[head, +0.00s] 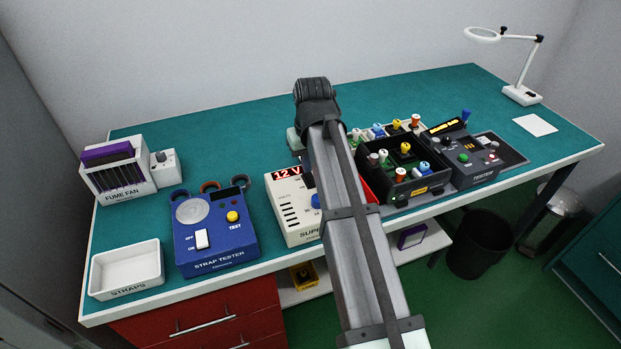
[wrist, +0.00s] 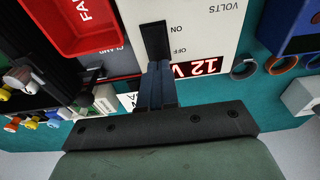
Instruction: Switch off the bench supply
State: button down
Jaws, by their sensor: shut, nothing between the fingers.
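The bench supply (head: 290,207) is a cream box at the front middle of the bench, partly hidden behind my arm. Its display (head: 287,173) is lit red and reads 12 V. In the wrist view its panel (wrist: 205,25) appears upside down, with ON and OFF printed beside a dark upright shape. My gripper (wrist: 155,42) is shut and empty, over the panel just beside those words.
Left of the supply stand the blue strap tester (head: 215,235), the white straps tray (head: 125,272) and the fume fan (head: 118,170). Right of it are a red bin (wrist: 85,22), a black crate of coloured parts (head: 402,185) and a grey tester (head: 470,158). The bench's back middle is clear.

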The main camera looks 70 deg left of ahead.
aim_at(308, 175)
jog(key=shift+f, duration=0.9)
dwell(0.8)
jog(key=shift+r, duration=3.55)
